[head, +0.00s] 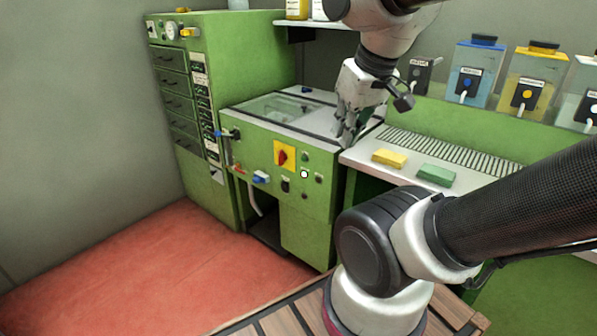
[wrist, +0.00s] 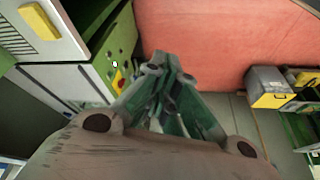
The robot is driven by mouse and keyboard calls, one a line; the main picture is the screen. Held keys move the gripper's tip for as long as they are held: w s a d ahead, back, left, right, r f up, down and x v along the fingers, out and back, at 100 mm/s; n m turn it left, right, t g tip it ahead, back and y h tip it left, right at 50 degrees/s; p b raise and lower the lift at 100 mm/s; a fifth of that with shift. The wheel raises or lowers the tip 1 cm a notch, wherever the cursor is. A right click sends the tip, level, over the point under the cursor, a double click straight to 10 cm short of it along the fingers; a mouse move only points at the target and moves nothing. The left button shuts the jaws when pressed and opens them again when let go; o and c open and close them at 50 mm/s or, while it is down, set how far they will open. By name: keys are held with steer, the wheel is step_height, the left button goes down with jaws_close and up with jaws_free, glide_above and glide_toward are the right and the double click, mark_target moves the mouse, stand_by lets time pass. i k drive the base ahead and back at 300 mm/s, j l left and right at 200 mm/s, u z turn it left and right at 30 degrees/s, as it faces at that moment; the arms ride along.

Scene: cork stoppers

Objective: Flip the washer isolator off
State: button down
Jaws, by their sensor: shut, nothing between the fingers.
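The isolator, a red rotary knob on a yellow plate (head: 283,156), is on the front of the green washer cabinet (head: 309,236). The knob is too small to read its position surely. In the wrist view the yellow and red isolator (wrist: 119,82) shows left of the fingers, partly hidden by them. My gripper (head: 347,132) is shut and empty, to the right of and above the isolator, near the washer's top right corner and apart from the knob. In the wrist view my gripper's fingers (wrist: 170,78) are together, pointing toward the red floor.
Small buttons and a white round one (head: 304,174) sit beside the isolator. A yellow sponge (head: 389,158) and a green sponge (head: 436,175) lie on the right counter. Coloured dispensers line the back. Red floor (head: 150,270) is clear before the washer.

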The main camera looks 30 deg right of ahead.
mark_target(282, 157)
steer(key=i+l, duration=0.2)
steer(key=i, duration=0.25)
steer(key=i+l+z, duration=0.1)
steer(key=i, duration=0.35)
